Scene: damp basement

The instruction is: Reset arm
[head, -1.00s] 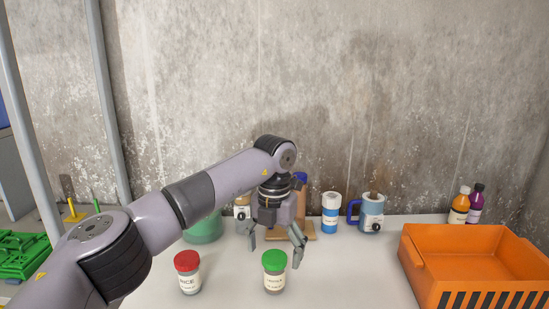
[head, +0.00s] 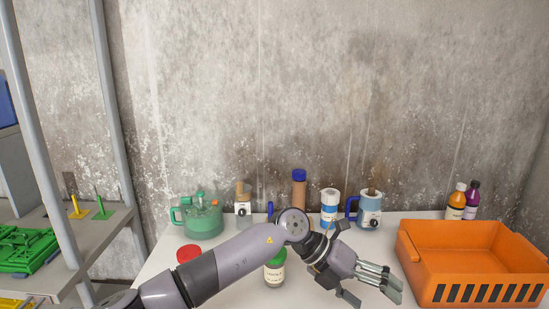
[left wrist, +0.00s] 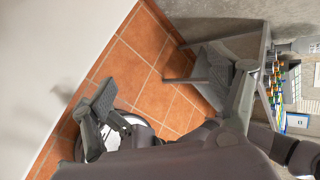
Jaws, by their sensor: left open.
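My left gripper (head: 374,287) is open and empty, in front of the white table's (head: 150,268) middle, left of the orange crate. It points to the lower right in the head view. My left arm comes in from the lower left. It partly hides a jar with a green lid (head: 275,279) and a jar with a red lid (head: 188,253). In the left wrist view the spread fingers (left wrist: 150,97) have nothing between them, with tiled floor beyond. My right gripper is in neither view.
An orange crate (head: 472,248) stands at the right. Along the back are a green teapot (head: 203,217), a brown bottle with a blue cap (head: 299,190), a blue-white canister (head: 329,205), a blue-handled mug (head: 369,213) and two small bottles (head: 457,203). A shelf (head: 95,235) stands at the left.

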